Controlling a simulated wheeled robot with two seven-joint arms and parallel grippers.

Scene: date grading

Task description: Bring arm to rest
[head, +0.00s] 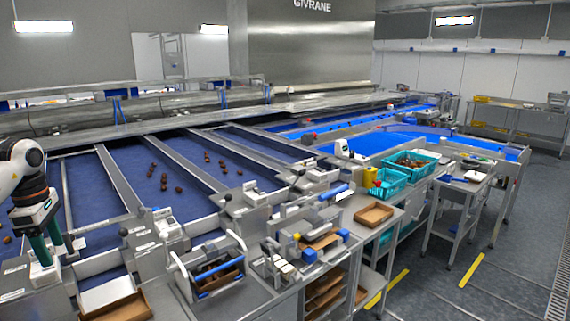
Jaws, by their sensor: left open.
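My left gripper (56,256) is at the left edge, under a white and black wrist. Its two green fingers point down and stand apart, open, with nothing seen between them. It is over or beside the near left end of the blue sorting belt (88,185); its exact height above the surface I cannot tell. Several brown dates (164,180) lie on the second belt lane, and more dates (222,165) lie on the lane to its right. My right gripper is not in view.
Metal rails divide the lanes. A grey carrier (209,271) and a cardboard tray (118,306) stand at the near edge. A small brown tray (374,213) sits on the bench, and teal crates (388,184) stand farther right. The floor (432,297) at right is clear.

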